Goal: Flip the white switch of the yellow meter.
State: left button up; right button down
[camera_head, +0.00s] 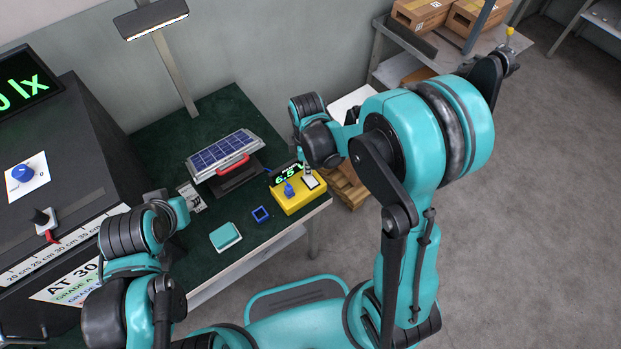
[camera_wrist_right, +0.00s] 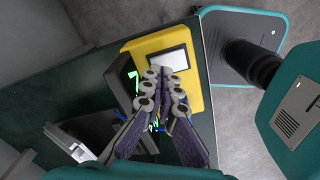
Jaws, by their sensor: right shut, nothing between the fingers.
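The yellow meter (camera_head: 294,202) sits at the right end of the dark green table. It has a black display with green digits (camera_head: 288,174), a blue knob (camera_head: 289,189) and a white switch (camera_head: 310,181) on its top right. In the right wrist view the yellow meter (camera_wrist_right: 195,88) shows a white plate with a dark border (camera_wrist_right: 172,60). My right gripper (camera_wrist_right: 165,73) is shut and empty, its fingertips over the near edge of this plate. I cannot tell whether they touch. My left gripper (camera_head: 163,204) is at the left, far from the meter; its fingers are not clear.
A solar panel (camera_head: 221,153) with a red handle stands behind and left of the meter. A teal block (camera_head: 225,236) and a small blue square (camera_head: 261,214) lie in front. A dark sloped box (camera_head: 65,150) fills the left. Floor is open at right.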

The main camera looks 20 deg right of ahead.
jog(key=shift+f+b, duration=0.95)
jog(key=shift+f, duration=0.1)
dwell(0.9)
jog(key=shift+r+p, duration=2.65)
jog(key=shift+r, duration=0.95)
jog(key=s+d+r+m+t+b, duration=0.1)
jog(key=s+d+r+m+t, duration=0.1)
jog(key=s+r+m, duration=0.3)
jog(key=s+d+r+m+t+b, duration=0.1)
jog(key=s+r+m+t, duration=0.4)
jog(key=m, duration=0.6)
jog(key=shift+s+d+r, duration=0.15)
jog(key=shift+d+r, duration=0.7)
jog(key=shift+r, duration=0.25)
